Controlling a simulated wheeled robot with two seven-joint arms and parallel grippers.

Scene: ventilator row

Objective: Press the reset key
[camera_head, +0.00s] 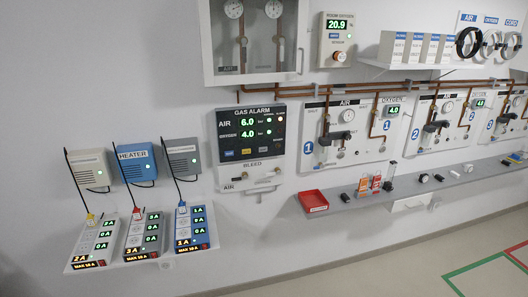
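Neither gripper is in view. A dark gas alarm panel (251,134) hangs on the wall near the middle, with green readouts of 6.0 for air and 4.0 for oxygen. A few small keys sit in a row along its lower edge; their labels are too small to read. A room oxygen box (337,40) at the upper middle reads 20.9 and has an orange-red round part (339,57) low on its front. I cannot tell which control is the reset key.
A shelf of three power strips (140,251) stands at the lower left, with upright cables. A grey ledge (425,183) with a red tray (313,201) and small items runs along the right. Valve panels (345,133) hang above it. Floor at the lower right is clear.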

